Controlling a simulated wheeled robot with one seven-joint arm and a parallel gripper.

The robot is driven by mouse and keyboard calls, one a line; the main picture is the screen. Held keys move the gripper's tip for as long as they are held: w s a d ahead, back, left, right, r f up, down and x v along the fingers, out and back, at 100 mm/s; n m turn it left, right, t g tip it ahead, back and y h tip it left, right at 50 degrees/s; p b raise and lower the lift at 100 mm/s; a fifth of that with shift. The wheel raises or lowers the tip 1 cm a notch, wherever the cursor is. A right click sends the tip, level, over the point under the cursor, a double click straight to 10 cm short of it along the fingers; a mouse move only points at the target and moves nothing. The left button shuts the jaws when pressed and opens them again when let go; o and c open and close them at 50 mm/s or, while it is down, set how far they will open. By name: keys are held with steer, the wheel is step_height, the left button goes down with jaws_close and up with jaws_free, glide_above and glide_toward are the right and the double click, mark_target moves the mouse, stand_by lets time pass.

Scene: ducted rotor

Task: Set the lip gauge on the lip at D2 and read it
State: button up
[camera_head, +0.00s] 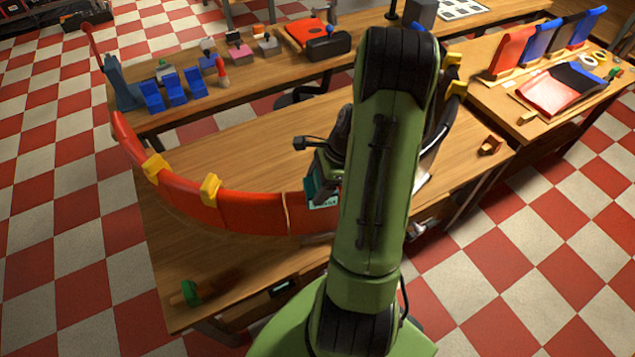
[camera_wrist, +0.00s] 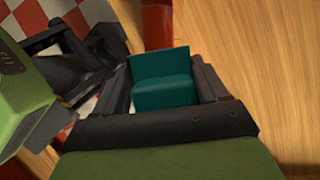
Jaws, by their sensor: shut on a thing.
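My gripper (camera_wrist: 164,72) is shut on a teal block-shaped gauge (camera_wrist: 162,92), which sits between the two dark fingers in the wrist view. The red curved lip (camera_wrist: 157,24) runs up from behind the gauge's far edge. In the head view the gauge (camera_head: 313,190) shows at the left of my green arm, close over the red lip (camera_head: 250,212). I cannot tell whether it touches the lip. My arm hides most of the gripper and the lip to its right. No D2 mark or gauge reading is legible.
Yellow clips (camera_head: 209,188) sit on the lip to the left. The wooden bench (camera_head: 225,160) is clear inside the curve. Blue holders (camera_head: 175,90) and small parts stand along the back bench. A right-hand table (camera_head: 490,105) carries red and blue panels.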

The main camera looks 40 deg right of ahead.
steer(key=shift+f, duration=0.25)
steer(key=o, duration=1.1)
steer(key=shift+o, duration=0.2)
steer(key=p+v, duration=0.3)
steer(key=v, duration=1.2)
steer(key=shift+r, duration=0.4)
steer(key=shift+d, duration=0.1)
steer(key=w+a+r+n+h, duration=0.1)
steer(key=a+r+n, duration=0.3)
steer(key=a+n, duration=0.25)
steer(key=w+a+r+n+h, duration=0.1)
steer(key=a+r+n+h, duration=0.1)
steer(key=a+r+n, duration=0.45)
steer(key=s+a+n+t, duration=0.3)
steer(key=s+a+n, duration=0.6)
steer(key=a+n, duration=0.2)
steer(key=shift+s+a+r+n+h, duration=0.3)
steer(key=shift+s+a+h, duration=0.1)
steer(key=shift+a, duration=0.1)
